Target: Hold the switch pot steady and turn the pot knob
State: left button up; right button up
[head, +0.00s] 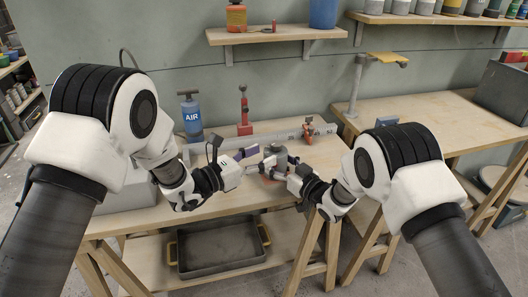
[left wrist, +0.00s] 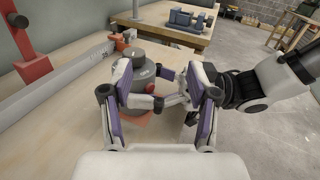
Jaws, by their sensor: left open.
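The switch pot (head: 279,151) is a dark grey rounded pot on the workbench, partly hidden by my grippers in the head view. I cannot tell for certain which part is the knob. My left gripper (head: 254,161) is open beside the pot; in its wrist view its purple-padded fingers (left wrist: 160,115) stand apart, with the pot beyond, toward the left finger. My right gripper (head: 291,167) is close to the pot's right side; its jaw state is unclear.
A long grey rail (head: 270,137) with an orange clamp (head: 308,131) lies behind the pot. A dark tray (head: 220,250) is on the shelf below.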

aim_at(271, 146)
pick_arm(q)
jog(key=w+m+g, duration=0.1)
jog(key=w+a+f+m+h, duration=0.1)
jog(key=w, duration=0.1)
jog(key=w+a+f+g, duration=0.1)
jog(key=shift+w+a+m+g+h, duration=0.2)
jog(key=shift+w+m+g+h, duration=0.1)
jog(key=shift+w+m+h, duration=0.1)
jog(key=x, duration=0.7)
jog(key=shift+d+r, duration=0.1)
jog(key=shift+s, duration=0.1)
grip_shut()
